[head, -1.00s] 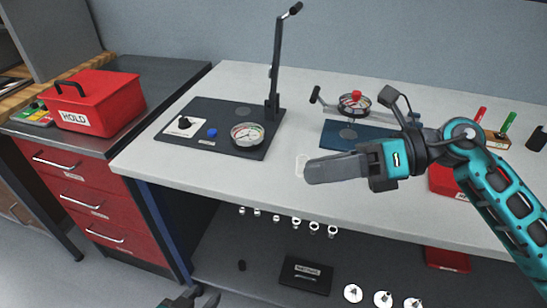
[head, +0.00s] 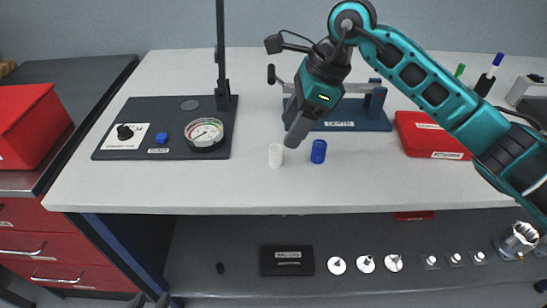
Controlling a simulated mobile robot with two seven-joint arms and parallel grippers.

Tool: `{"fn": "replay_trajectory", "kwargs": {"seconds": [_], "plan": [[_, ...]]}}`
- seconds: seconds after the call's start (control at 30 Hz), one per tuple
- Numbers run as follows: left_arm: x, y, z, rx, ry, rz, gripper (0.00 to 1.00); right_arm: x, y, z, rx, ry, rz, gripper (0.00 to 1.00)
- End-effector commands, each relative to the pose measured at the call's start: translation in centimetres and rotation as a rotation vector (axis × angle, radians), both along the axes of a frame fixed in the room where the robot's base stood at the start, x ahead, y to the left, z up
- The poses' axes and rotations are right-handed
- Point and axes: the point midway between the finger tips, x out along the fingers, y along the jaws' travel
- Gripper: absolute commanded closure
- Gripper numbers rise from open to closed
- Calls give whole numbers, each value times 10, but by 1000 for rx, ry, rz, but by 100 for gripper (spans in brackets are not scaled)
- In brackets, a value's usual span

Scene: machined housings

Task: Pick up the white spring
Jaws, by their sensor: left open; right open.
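The white spring (head: 276,155) stands upright near the front of the light worktop (head: 230,190), with a blue spring (head: 318,151) a little to its right. My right gripper (head: 297,132) points down just above and slightly right of the white spring, beside the blue one. It is open with nothing in it. Its fingers overlap in this view, so the gap between them does not show. My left gripper (head: 152,299) is low at the bottom edge, in front of the bench and only partly in view. It is open and away from the springs.
A black panel with a gauge (head: 205,134) and an upright post stands to the left. A dark blue depth fixture (head: 350,117) is behind the springs. A red box (head: 430,135) is at right. The worktop's front strip is clear. A lower shelf (head: 220,240) holds small parts.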

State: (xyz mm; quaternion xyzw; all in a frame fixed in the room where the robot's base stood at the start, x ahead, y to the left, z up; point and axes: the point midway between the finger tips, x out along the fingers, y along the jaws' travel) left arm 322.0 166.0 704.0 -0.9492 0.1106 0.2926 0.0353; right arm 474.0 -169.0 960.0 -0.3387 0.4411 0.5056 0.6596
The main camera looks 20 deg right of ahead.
Motion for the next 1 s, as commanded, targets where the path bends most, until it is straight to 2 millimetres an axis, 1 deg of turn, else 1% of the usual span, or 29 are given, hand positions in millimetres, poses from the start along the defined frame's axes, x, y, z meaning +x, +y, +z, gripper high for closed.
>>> {"fn": "replay_trajectory", "kwargs": {"seconds": [0.03,0.1,0.27,0.37,0.5,0.6,0.7,0.87,0.9,1.0], "plan": [[0,-1,0,-2,0,0,57,0,3,-9,0,3,0,39],[0,-1,0,-4,-1,1,57,1,7,-16,2,3,0,39],[1,-2,2,-7,-3,3,57,3,11,-26,2,2,0,39],[1,-2,2,-8,-3,4,57,4,17,-36,2,3,2,39],[1,-2,1,-7,-2,3,57,7,26,-56,3,4,0,39],[1,-2,1,-7,-1,2,57,8,30,-66,3,2,0,39],[1,-2,0,-7,0,2,57,9,31,-70,2,-1,0,39],[0,-2,0,-7,1,2,57,9,31,-70,2,-1,0,39],[0,-2,0,-7,2,2,57,9,31,-70,2,-1,0,40],[0,-2,-1,-6,3,2,57,9,31,-70,2,-1,0,50]]}}
